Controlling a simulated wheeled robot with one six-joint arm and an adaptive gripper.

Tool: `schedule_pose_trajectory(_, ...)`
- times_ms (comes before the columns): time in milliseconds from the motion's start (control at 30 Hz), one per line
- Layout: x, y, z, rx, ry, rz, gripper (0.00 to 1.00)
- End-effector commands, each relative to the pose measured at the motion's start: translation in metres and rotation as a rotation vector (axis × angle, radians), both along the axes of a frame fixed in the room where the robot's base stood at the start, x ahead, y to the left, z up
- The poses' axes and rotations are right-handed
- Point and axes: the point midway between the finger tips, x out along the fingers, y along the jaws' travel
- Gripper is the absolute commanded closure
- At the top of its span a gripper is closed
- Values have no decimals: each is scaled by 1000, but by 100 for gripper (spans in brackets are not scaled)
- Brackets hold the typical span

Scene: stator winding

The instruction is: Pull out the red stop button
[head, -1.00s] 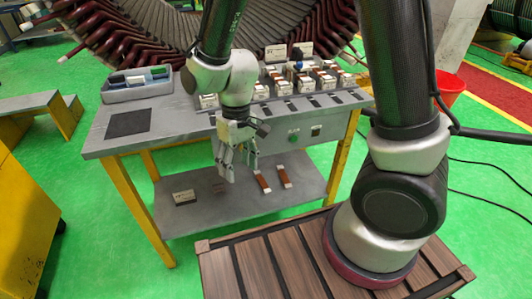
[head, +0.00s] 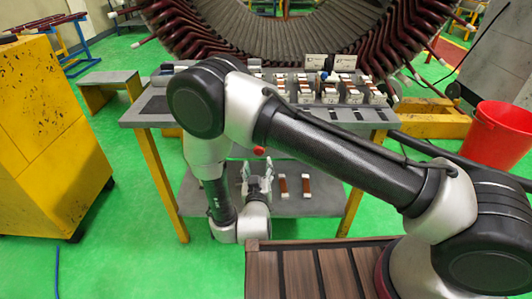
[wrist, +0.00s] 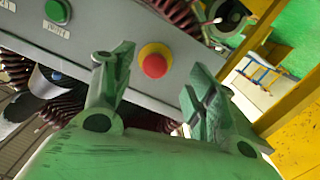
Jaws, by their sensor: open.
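The red stop button (wrist: 155,66) is a round red knob on a yellow collar on the grey panel. In the wrist view it shows between my gripper's two fingers, apart from them. In the head view the red button (head: 259,151) shows small on the table's front, just above my gripper (head: 257,177). My gripper (wrist: 161,62) is open and empty, its fingers on either side of the button in the picture. I cannot tell how far the fingertips are from the panel. My arm hides part of the panel in the head view.
A green button (wrist: 57,11) sits on the same panel, left of the red one. The lower shelf (head: 325,207) holds two brown-and-white pieces. A yellow table leg (head: 163,185) stands at the left. A red bucket (head: 497,137) stands at the right.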

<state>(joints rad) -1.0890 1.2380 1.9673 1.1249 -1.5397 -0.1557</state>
Motion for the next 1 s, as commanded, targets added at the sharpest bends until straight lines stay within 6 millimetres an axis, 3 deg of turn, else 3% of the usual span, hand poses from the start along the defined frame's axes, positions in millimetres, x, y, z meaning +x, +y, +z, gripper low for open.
schedule_pose_trajectory(167,8,0,15,-11,-64,1,43)
schedule_pose_trajectory(600,73,-2,14,-12,-59,2,43)
schedule_pose_trajectory(933,79,-2,14,-14,-58,4,43)
schedule_pose_trajectory(1000,79,-2,14,-14,-58,5,52)
